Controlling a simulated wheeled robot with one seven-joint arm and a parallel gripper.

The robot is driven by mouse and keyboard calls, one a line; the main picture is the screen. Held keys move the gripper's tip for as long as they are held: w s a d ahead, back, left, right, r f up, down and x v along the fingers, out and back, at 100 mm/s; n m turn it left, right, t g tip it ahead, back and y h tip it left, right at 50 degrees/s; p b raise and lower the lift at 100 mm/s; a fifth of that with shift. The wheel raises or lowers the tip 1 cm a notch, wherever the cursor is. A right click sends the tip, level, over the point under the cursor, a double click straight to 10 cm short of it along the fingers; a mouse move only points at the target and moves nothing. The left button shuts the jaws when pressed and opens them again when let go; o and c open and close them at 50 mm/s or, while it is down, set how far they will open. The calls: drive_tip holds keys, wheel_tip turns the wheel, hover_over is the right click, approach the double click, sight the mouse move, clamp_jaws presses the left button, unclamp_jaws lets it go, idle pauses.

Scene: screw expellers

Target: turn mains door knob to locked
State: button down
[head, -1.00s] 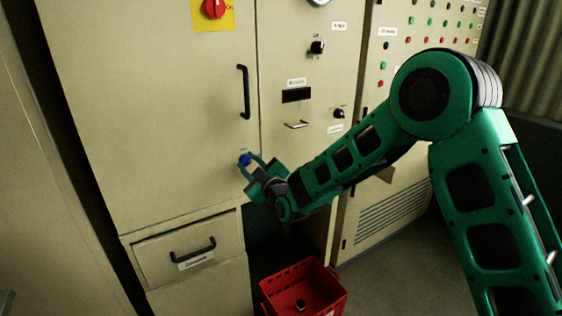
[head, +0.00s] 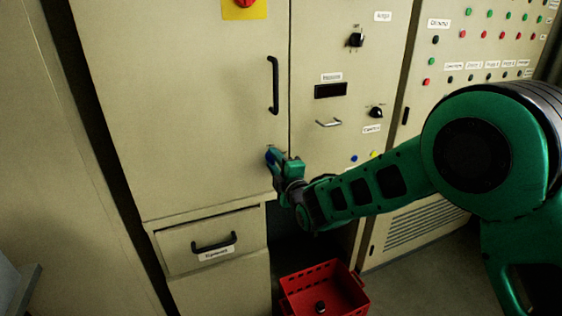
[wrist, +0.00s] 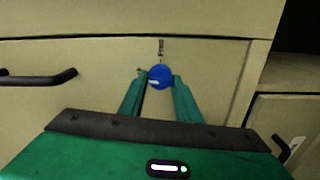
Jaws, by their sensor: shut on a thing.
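The mains door knob (wrist: 160,77) is a small round blue knob with a white mark, on the beige cabinet door (head: 185,110). In the wrist view a small dark label sits just above it, and the white mark lies toward its left side. My green gripper (wrist: 158,82) is shut on the knob, with one finger on each side of it. In the head view the blue knob (head: 270,157) shows below the black door handle (head: 273,85), partly hidden by my gripper (head: 275,160).
A drawer (head: 210,243) with a black handle is below the door. A red crate (head: 325,290) with a small dark object inside stands on the floor below my arm. A red switch on a yellow plate (head: 245,9) is above. A panel of buttons (head: 480,50) is at right.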

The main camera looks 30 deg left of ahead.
drive_tip(key=shift+n, duration=0.6)
drive_tip(key=shift+w, duration=0.1)
drive_tip(key=c, duration=1.3)
unclamp_jaws()
drive_tip(key=shift+c, duration=0.2)
drive_tip(key=v, duration=1)
drive_tip(key=shift+s+d, duration=0.2)
drive_tip(key=shift+d, duration=0.15)
drive_tip(key=shift+f, duration=0.1)
